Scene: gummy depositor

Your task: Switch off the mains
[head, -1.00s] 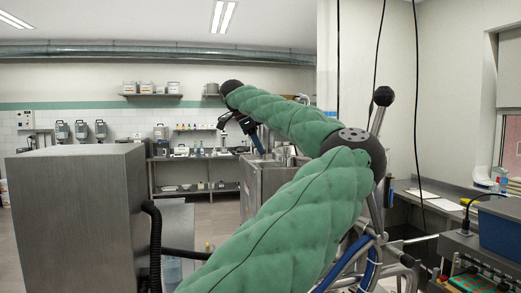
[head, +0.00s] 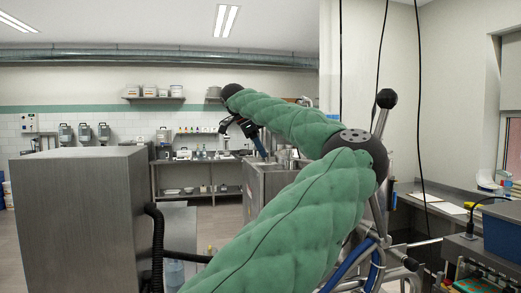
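No switch marked as the mains can be made out. A small wall box (head: 29,123) with dark details hangs on the tiled wall at the far left, too small to read. A control box (head: 478,262) with coloured parts is cut off at the lower right corner. My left gripper (head: 246,142) is dark with a blue part, at the end of the green padded arm, and points down in front of the back bench. It is small and partly dark, so its opening cannot be told. My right gripper is not in view.
A large steel cabinet (head: 75,215) with a black hose stands close at left. A steel machine housing (head: 268,190) stands behind my arm. A side bench (head: 430,205) runs along the right wall, with a blue bin (head: 502,230) nearer. Floor shows between cabinet and back bench.

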